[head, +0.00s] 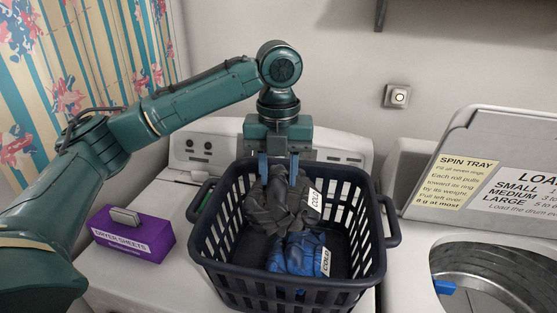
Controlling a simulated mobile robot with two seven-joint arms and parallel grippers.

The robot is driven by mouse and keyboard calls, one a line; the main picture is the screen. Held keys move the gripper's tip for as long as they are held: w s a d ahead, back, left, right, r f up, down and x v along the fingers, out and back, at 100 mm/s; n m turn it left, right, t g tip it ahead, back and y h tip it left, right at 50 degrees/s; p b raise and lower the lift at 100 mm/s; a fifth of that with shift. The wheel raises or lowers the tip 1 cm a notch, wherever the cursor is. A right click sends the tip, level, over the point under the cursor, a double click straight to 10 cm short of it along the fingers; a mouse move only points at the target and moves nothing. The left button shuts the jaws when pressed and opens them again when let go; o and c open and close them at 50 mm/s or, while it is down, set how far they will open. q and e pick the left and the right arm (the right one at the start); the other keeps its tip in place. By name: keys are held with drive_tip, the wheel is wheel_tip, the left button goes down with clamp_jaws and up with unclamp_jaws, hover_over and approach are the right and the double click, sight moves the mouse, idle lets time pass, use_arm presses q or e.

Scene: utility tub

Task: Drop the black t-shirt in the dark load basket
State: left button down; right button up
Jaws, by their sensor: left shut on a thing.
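The dark load basket (288,287) is a dark navy slatted laundry basket in the middle of the head view. My left gripper (279,172) points down over its far side and is shut on the black t-shirt (281,212), a crumpled dark grey-black cloth with a white "COLD" tag. The cloth hangs inside the basket's rim; I cannot tell whether its lower part rests on what lies below. A blue garment (300,256) with a "COLD" tag lies in the basket in front of it. My right gripper is not in view.
The basket stands on a white machine top (180,225). A purple dryer sheets box (132,234) is at its left. An open washer drum (487,280) with a blue item (444,287) is at the right, beside a raised lid with signs (500,180).

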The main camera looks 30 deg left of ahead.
use_arm(q)
drive_tip(key=c, duration=0.9)
unclamp_jaws()
drive_tip(key=shift+f, duration=0.1)
drive_tip(key=shift+o, duration=0.2)
wheel_tip(320, 180, up, 13)
